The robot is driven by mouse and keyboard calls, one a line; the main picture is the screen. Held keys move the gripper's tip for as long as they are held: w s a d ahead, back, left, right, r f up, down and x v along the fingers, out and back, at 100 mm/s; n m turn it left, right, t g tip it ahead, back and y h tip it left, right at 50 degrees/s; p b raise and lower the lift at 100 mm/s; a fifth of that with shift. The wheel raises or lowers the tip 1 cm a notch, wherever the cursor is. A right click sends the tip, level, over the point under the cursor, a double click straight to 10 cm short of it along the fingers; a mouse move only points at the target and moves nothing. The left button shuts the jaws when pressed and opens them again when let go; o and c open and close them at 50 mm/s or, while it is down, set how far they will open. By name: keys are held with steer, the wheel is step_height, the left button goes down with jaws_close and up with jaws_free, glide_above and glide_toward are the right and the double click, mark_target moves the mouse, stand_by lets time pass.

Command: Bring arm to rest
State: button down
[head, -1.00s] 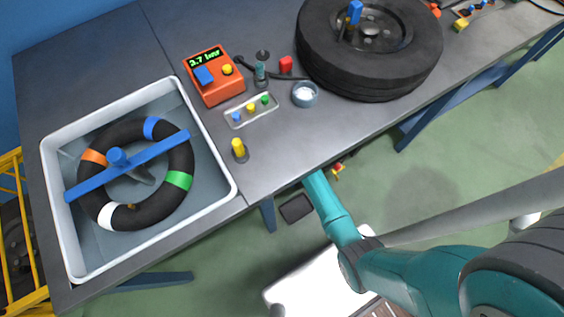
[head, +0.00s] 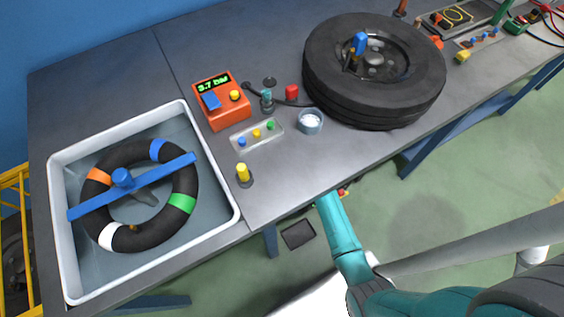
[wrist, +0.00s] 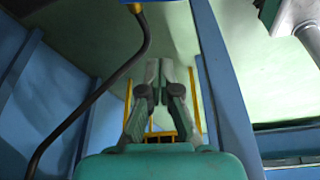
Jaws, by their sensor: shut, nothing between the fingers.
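My teal arm (head: 343,240) reaches up from the lower right in the head view, in front of the bench's front edge. Its far end goes out of sight at the bench edge, so the gripper does not show there. In the wrist view my gripper (wrist: 162,64) points away from the camera with its two grey fingers together. Nothing shows between them. The gripper is apart from the things on the bench top.
The dark bench (head: 275,199) carries a tray (head: 236,215) with an inner tube, an orange gauge box (head: 221,107) and a wheel (head: 325,80). A black hose (wrist: 95,98) hangs left of the gripper. Blue bench structure (wrist: 226,90) stands close on its right.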

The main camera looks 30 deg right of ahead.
steer(key=s+a+r+m+t+h, duration=0.1)
steer(key=s+r+m+t+h, duration=0.2)
steer(key=s, duration=0.5)
steer(key=s+a+r+m+t, duration=0.1)
steer(key=s+a+m+t, duration=0.15)
steer(key=s+m, duration=0.45)
steer(key=s+r+m+t+h, duration=0.1)
steer(key=s+r+t, duration=0.3)
steer(key=s+r, duration=0.5)
step_height(320, 180, up, 4)
steer(key=shift+s+d+r+m, duration=0.15)
steer(key=shift+s+d+m, duration=0.15)
steer(key=shift+d, duration=0.1)
steer(key=c, duration=1.8)
jaws_free()
steer(key=s+r+m+t, duration=0.1)
steer(key=r, duration=0.4)
steer(key=s+r+m+t, duration=0.1)
steer(key=s+r+t, duration=0.1)
steer(key=r, duration=0.4)
steer(key=s+r+m+t, duration=0.1)
steer(key=r, duration=0.4)
steer(key=shift+s+a+r, duration=0.25)
steer(key=shift+s+a, duration=0.05)
steer(key=shift+s, duration=0.05)
steer(key=o, duration=0.4)
steer(key=shift+r, duration=0.3)
steer(key=o, duration=0.3)
steer(key=shift+r+t, duration=0.1)
steer(key=shift+t, duration=0.15)
